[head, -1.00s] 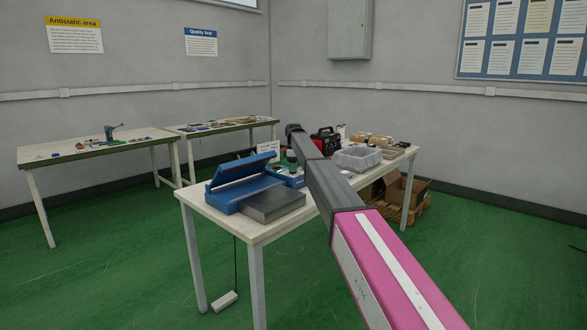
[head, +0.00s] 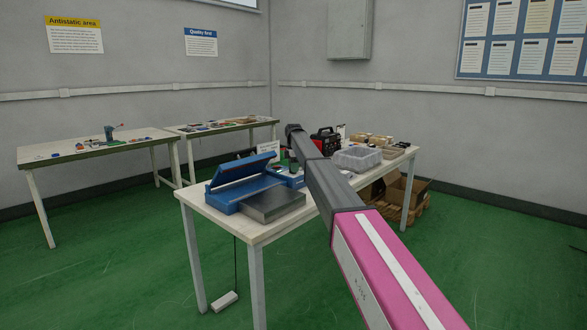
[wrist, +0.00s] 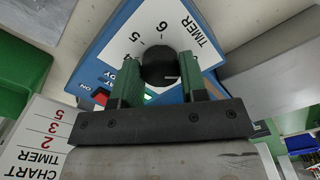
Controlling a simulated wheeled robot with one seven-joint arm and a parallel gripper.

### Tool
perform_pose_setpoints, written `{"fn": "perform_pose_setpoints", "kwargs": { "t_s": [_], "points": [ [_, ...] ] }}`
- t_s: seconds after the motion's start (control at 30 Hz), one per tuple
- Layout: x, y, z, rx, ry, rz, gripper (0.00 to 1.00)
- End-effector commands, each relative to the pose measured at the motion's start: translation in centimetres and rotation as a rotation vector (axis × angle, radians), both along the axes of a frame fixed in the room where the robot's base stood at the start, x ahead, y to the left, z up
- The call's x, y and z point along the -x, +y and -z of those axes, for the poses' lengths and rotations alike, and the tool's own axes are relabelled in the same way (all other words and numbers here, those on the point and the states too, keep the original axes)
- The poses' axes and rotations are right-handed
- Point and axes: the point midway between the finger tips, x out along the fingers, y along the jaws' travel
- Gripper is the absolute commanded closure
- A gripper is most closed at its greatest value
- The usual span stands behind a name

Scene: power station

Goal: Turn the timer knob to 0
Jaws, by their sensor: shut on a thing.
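The black timer knob (wrist: 158,60) sits on a white and blue panel (wrist: 150,22) lettered TIMER, with scale figures such as 4, 5 and 6 in view. A small light mark shows on the knob's lower right; 0 is not visible. My gripper (wrist: 159,74) has its two green fingers on opposite sides of the knob and is shut on it. In the head view, the blue machine (head: 243,188) with its raised lid stands on the near table; my arm hides much of the knob area there.
A white card (wrist: 40,140) lettered CHART TIMER shows figures 2, 3 and 5. A clear bin (head: 358,159) and a red-black device (head: 325,141) share the table (head: 232,230).

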Motion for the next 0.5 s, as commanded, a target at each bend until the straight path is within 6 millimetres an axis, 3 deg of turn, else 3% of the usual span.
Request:
{"fn": "perform_pose_setpoints", "kwargs": {
  "t_s": [0.2, 0.23, 0.3, 0.5],
  "points": [
    [-0.03, 0.02, -0.05, 0.0, -0.001, -0.002, 0.84],
    [-0.03, 0.02, -0.05, 0.0, -0.001, -0.001, 0.51],
    [-0.03, 0.02, -0.04, 0.0, -0.001, -0.001, 0.35],
    [-0.02, 0.01, -0.02, 0.0, 0.0, 0.0, 0.35]
  ]
}}
